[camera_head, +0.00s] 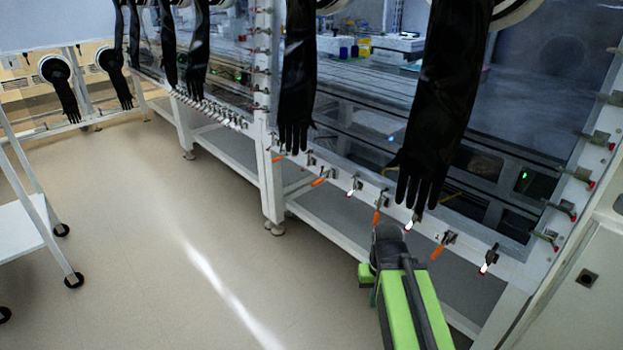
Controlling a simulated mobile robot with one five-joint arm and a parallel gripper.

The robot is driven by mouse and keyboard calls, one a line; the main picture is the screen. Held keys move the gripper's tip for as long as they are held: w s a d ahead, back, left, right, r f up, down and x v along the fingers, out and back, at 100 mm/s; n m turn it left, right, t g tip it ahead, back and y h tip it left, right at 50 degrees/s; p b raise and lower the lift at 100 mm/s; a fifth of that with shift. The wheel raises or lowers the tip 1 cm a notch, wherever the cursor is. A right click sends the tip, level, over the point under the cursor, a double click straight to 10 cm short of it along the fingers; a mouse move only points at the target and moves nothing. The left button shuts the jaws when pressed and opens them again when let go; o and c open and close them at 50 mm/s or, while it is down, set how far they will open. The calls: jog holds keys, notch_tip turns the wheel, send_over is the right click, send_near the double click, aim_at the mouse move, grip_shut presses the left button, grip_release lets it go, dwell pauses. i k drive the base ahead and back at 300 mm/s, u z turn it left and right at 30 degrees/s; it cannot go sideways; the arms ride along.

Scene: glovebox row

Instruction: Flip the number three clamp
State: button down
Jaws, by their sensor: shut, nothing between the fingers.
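A row of toggle clamps with orange or white handle tips lines the lower rail of the glovebox window. From the left there are orange clamps (318,182), a white one (351,192), an orange one (376,217), a white one (409,225), an orange one (437,253) and a white one (485,268) at the right. No numbers are readable, so I cannot tell which is number three. My gripper (388,236) is shut and empty, at the end of my green arm. It appears just below the middle orange and white clamps; its fingertips are partly hidden and contact is unclear.
Long black gloves (440,110) hang before the window, close above the clamps. More red-tipped clamps (567,208) run up the right frame. A shelf (350,235) lies under the rail. A white cart (35,220) stands left; the floor (200,260) between is clear.

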aim_at(318, 182)
jog(key=u, duration=0.35)
jog(key=k, duration=1.3)
jog(key=u, duration=0.2)
jog(key=i, duration=0.6)
jog(key=z, duration=0.6)
jog(key=i, duration=1.35)
jog(key=u, duration=0.45)
